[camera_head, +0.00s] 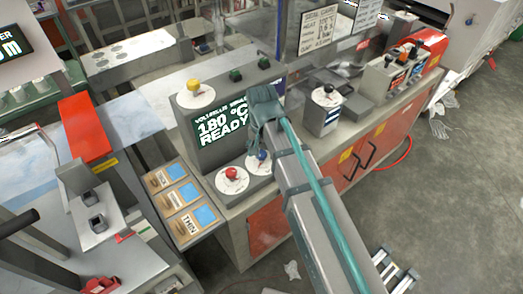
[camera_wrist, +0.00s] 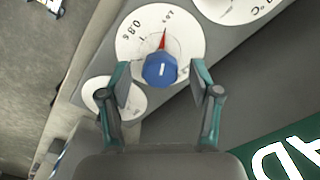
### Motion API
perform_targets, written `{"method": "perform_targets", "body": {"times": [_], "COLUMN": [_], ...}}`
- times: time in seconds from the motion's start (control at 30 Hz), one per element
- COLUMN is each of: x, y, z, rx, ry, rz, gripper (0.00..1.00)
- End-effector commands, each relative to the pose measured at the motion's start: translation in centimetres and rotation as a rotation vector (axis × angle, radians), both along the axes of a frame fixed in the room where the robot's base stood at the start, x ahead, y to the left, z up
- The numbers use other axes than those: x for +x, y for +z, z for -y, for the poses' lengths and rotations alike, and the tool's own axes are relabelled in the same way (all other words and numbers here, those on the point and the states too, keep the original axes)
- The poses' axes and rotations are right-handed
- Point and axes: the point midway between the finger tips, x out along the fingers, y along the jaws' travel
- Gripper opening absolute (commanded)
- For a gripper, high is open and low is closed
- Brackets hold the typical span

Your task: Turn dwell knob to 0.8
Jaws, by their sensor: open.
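A blue knob (camera_wrist: 160,71) sits on a round white dial (camera_wrist: 190,35) with small figures that look like decimals, hard to read exactly. A red pointer shows beside the knob, toward the upper edge of the wrist view. I take it for the dwell knob, though no such label is readable. It also shows in the head view (camera_head: 262,155), partly beside my arm. My gripper (camera_wrist: 159,74) is open, with one finger on each side of the knob. Gaps seem to show between fingers and knob; contact cannot be told. In the head view my gripper hides part of the panel.
A red knob (camera_head: 232,173) is left of the blue one, and a yellow knob (camera_head: 193,86) stands above on the machine. A display (camera_head: 221,126) reads 180 °C READY. Labelled trays (camera_head: 184,206) lie at the left. A grey box with a black knob (camera_head: 327,90) stands right.

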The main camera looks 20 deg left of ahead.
Motion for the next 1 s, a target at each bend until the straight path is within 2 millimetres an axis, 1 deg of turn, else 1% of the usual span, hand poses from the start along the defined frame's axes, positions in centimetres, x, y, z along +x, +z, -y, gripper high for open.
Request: {"method": "perform_targets", "body": {"times": [0.07, 0.17, 0.2, 0.43, 0.77, 1.0], "x": [0.0, 0.0, 0.0, 0.0, 0.02, 0.05], "y": [0.01, 0.01, 0.02, 0.03, 0.06, 0.11], "z": [0.0, 0.0, 0.0, 0.0, 0.01, -0.02], "rx": [0.0, 0.0, 0.0, 0.0, -0.001, -0.001], "ry": [0.0, 0.0, 0.0, 0.0, 0.043, 0.177], "rz": [0.0, 0.0, 0.0, 0.0, 0.0, 0.0], "gripper": [0.64, 0.49, 0.42, 0.04, 0.04, 0.04]}}
